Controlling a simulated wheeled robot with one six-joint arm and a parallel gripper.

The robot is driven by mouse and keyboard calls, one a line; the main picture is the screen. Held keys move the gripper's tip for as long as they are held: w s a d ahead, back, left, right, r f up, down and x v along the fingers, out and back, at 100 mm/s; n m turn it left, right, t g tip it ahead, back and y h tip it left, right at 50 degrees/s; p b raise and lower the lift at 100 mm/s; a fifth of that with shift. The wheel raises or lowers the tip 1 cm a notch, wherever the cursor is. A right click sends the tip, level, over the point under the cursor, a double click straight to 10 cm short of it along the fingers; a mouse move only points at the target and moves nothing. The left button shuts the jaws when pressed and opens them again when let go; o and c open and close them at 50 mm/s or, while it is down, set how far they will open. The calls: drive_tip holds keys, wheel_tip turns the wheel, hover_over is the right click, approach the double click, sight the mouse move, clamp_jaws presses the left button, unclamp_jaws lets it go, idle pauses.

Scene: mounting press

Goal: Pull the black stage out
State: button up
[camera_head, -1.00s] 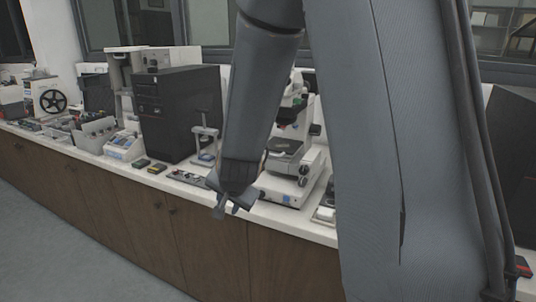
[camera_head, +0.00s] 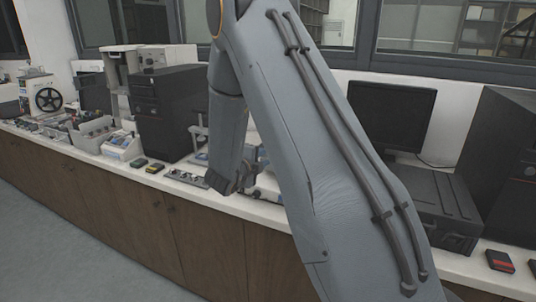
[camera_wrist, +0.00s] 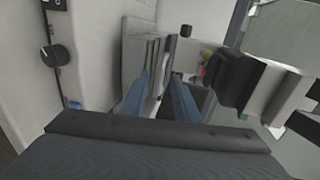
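My gripper (camera_head: 243,190) is at the counter's front edge, below my forearm. In the wrist view its two blue-grey fingers (camera_wrist: 159,84) point at a pale machine and are spread apart. The plate-like stage (camera_wrist: 152,52) stands edge-on in this tilted view and looks grey rather than black. Its edge reaches between the fingertips, with one finger toward each side. I cannot tell whether either finger touches it. My arm hides most of the machine in the head view.
A black block with a pale end (camera_wrist: 235,82) is close to the right finger. The pale machine base with a dark knob (camera_wrist: 57,55) is at the left. A black computer tower (camera_head: 170,112) stands left of my arm, and a monitor (camera_head: 390,115) right of it.

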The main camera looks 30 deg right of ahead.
drive_tip(key=shift+p+x, duration=0.35)
drive_tip(key=shift+x, duration=1.15)
drive_tip(key=shift+c, duration=0.4)
clamp_jaws()
drive_tip(key=f+v, duration=0.2)
drive_tip(key=v, duration=0.6)
drive_tip(key=shift+s+a+b, duration=0.25)
drive_tip(key=shift+s+b, duration=0.05)
drive_tip(key=shift+b, duration=0.15)
drive_tip(key=shift+f, duration=0.15)
drive_tip(key=shift+o, duration=0.3)
unclamp_jaws()
drive_tip(key=shift+w, duration=0.1)
